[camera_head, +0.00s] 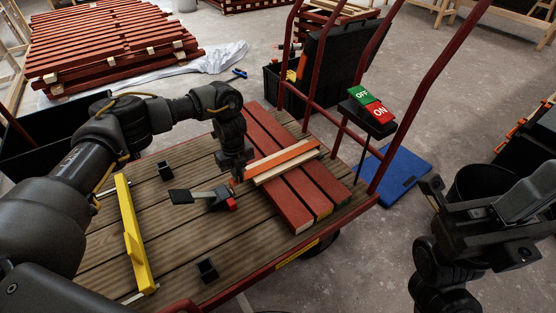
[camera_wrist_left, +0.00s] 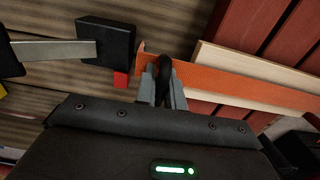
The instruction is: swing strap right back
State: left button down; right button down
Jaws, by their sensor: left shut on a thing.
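An orange strap (camera_head: 282,159) lies across several red battens (camera_head: 285,180) on the wooden cart deck, beside a pale wooden strip (camera_head: 288,170). My left gripper (camera_head: 237,174) is at the strap's left end. In the left wrist view my left gripper (camera_wrist_left: 165,88) is shut on the orange strap (camera_wrist_left: 230,82), near its end. A black clamp (camera_head: 212,197) with a red tip sits just left of that end; it also shows in the left wrist view (camera_wrist_left: 106,42). My right gripper (camera_head: 432,190) is off the cart at the right; its finger opening is unclear.
A yellow bar (camera_head: 132,235) and small black blocks (camera_head: 206,270) are on the deck's left part. The cart's red rail frame (camera_head: 420,95) rises behind the battens and carries an OFF/ON switch box (camera_head: 370,110).

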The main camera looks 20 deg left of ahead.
pick_arm(q)
jog(key=shift+w+d+r+p, duration=0.3)
jog(key=shift+r+p, duration=0.4)
jog(key=shift+r, duration=0.2)
jog(key=shift+w+d+r+p, duration=0.25)
jog(key=shift+r+p, duration=0.4)
jog(key=shift+r, duration=0.25)
jog(key=shift+w+d+r+p, duration=0.2)
jog(key=shift+w+r+p, duration=0.1)
jog(key=shift+r+p, duration=0.5)
jog(key=shift+r, duration=0.15)
jog(key=shift+d+r, duration=0.1)
jog(key=r+p, duration=0.1)
jog(key=w+d+r+p, duration=0.1)
jog(key=r, duration=0.1)
jog(key=w+d+r+p, duration=0.1)
jog(key=r, duration=0.1)
jog(key=shift+w+d, duration=0.1)
jog(key=shift+w, duration=0.1)
